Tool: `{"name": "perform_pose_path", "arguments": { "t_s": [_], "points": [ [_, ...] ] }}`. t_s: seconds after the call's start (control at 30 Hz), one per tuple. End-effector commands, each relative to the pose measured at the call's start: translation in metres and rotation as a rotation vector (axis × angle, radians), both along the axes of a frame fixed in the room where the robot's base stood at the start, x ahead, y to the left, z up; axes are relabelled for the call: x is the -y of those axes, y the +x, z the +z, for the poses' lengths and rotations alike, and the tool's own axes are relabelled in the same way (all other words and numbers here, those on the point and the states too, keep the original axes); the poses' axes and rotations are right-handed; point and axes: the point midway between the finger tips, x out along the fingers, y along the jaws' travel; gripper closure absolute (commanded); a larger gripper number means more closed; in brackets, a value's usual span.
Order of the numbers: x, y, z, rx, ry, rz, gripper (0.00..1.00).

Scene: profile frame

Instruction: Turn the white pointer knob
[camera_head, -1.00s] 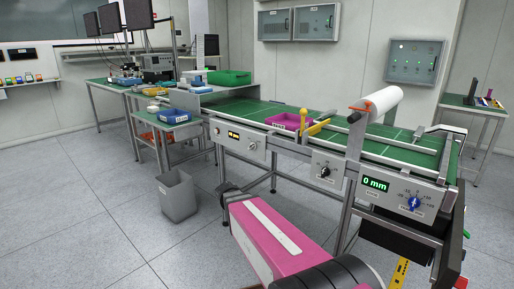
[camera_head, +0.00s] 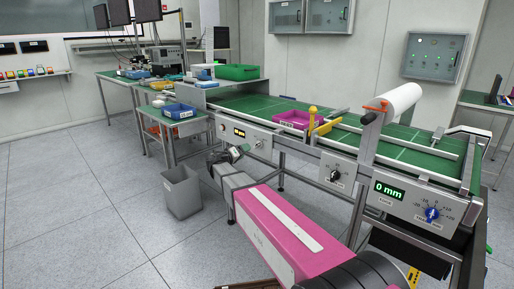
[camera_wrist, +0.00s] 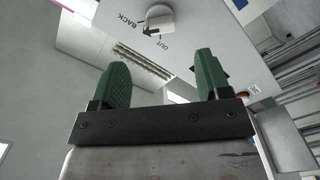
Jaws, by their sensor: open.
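The white pointer knob (camera_wrist: 160,18) is at the top of the wrist view, on a pale panel with the printed words BACK and OUT. My gripper (camera_wrist: 160,68) is open, its two green fingers apart with nothing between them. The knob lies beyond the fingertips, not touched by them. In the head view my gripper (camera_head: 240,151) is at the lower edge of the conveyor's left control panel (camera_head: 243,144). A small pale knob (camera_head: 258,143) shows at that panel's right part; I cannot tell for sure that it is the same knob.
A black knob (camera_head: 334,175) and a blue knob (camera_head: 432,214) sit on panels to the right, the latter beside a 0 mm display (camera_head: 389,192). A grey bin (camera_head: 181,191) stands on the floor left of my arm. The conveyor (camera_head: 262,109) carries a magenta tray (camera_head: 297,119).

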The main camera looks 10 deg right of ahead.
Motion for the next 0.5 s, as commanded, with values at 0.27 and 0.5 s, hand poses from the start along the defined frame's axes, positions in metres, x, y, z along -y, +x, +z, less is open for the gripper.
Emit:
{"name": "perform_pose_path", "arguments": {
  "t_s": [0.27,0.5],
  "points": [
    [0.042,0.031,-0.001,-0.001,0.0,-0.003,0.3],
    [0.065,0.048,-0.001,-0.002,0.0,-0.002,0.3]
  ]
}}
